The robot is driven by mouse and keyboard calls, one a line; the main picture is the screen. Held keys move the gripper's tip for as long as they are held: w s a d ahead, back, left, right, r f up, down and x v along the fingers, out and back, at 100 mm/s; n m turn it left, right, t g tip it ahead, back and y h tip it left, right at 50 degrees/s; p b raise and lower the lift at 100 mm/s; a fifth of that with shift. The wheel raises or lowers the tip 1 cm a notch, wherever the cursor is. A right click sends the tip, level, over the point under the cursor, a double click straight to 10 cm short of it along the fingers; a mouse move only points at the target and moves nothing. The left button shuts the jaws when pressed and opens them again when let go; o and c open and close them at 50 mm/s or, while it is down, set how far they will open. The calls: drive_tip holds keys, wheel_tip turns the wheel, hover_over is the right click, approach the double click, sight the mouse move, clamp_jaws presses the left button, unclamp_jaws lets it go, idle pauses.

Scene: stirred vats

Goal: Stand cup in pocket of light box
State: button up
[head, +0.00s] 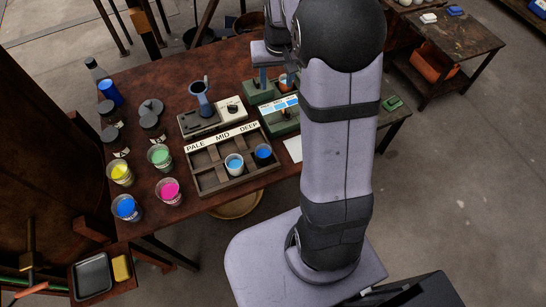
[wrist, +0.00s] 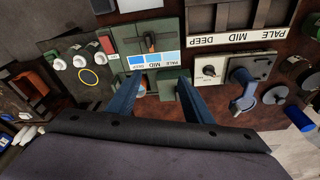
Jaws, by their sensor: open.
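The light box (head: 284,112) is a green box with a strip of pale, mid and deep blue patches, behind and right of the wooden rack; it also shows in the wrist view (wrist: 131,48). A cup of light blue liquid (head: 234,163) and a cup of deeper blue liquid (head: 263,152) stand in the rack's front compartments. Which cup the task means, I cannot tell. My gripper (wrist: 158,90) is open, its two blue fingers apart over a green block (wrist: 166,87) beyond the light box. My arm partly hides the light box in the head view.
The rack (head: 207,183) is labelled PALE, MID, DEEP. A stirring stand with a blue-grey vessel (head: 202,99) is behind it. Yellow (head: 120,172), green (head: 160,157), pink (head: 168,190) and blue (head: 126,208) cups stand left, near dark lidded jars and a blue bottle (head: 110,92).

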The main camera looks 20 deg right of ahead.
drive_tip(key=s+a+f+n+g, duration=0.1)
drive_tip(key=s+a, duration=0.4)
drive_tip(key=s, duration=0.6)
drive_tip(key=s+a+f+n+g, duration=0.1)
drive_tip(key=s+a+f+n, duration=0.1)
drive_tip(key=s+a, duration=0.4)
drive_tip(key=s, duration=0.5)
drive_tip(key=shift+s+a+f+y, duration=0.15)
drive_tip(key=shift+s+f+y, duration=0.15)
drive_tip(key=shift+y, duration=0.1)
drive_tip(key=shift+r, duration=0.1)
